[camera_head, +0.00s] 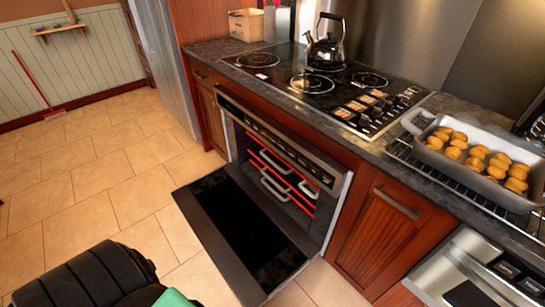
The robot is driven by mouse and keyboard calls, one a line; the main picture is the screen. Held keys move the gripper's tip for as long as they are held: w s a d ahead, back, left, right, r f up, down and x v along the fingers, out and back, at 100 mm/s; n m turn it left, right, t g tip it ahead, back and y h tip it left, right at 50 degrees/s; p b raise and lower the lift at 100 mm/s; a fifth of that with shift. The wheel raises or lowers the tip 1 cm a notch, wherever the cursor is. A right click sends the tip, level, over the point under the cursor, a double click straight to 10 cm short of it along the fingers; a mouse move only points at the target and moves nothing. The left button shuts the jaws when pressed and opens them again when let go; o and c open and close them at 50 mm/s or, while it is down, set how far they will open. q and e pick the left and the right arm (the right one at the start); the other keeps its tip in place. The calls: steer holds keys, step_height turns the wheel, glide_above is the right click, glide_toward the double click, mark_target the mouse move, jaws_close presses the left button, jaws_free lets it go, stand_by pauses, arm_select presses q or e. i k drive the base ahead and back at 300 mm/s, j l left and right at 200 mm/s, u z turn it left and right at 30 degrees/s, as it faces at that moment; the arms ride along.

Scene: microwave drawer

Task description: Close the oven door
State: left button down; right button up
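The oven door (243,232) is a dark glass panel in a grey frame. It hangs open, folded down and out from the front of the oven over the tiled floor. The oven (283,145) is built into the wooden counter below the cooktop. Its cavity is exposed, with red glowing lines and pale rack or handle-like shapes inside. No gripper fingers show in the head view. A dark ribbed shape with a green patch at the lower left edge may be part of my own body.
A black cooktop (325,85) with a kettle (325,50) sits above the oven. A grey baking tray (425,150) of round golden pieces rests on a wire rack at right. Wooden cabinets (388,225) flank the oven. The tiled floor (95,180) to the left is open.

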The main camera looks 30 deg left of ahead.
mark_target(257, 229)
steer(key=k+j, duration=0.1)
steer(key=j, duration=0.3)
steer(key=k+j+z, duration=0.1)
steer(key=j, duration=0.3)
steer(key=k+j, duration=0.1)
steer(key=j, duration=0.3)
steer(key=k+j+z, duration=0.1)
steer(key=j, duration=0.3)
steer(key=k+j, duration=0.1)
steer(key=j, duration=0.3)
steer(key=k+j+z, duration=0.1)
steer(key=j, duration=0.25)
steer(key=k+j+z, duration=0.1)
steer(key=j, duration=0.3)
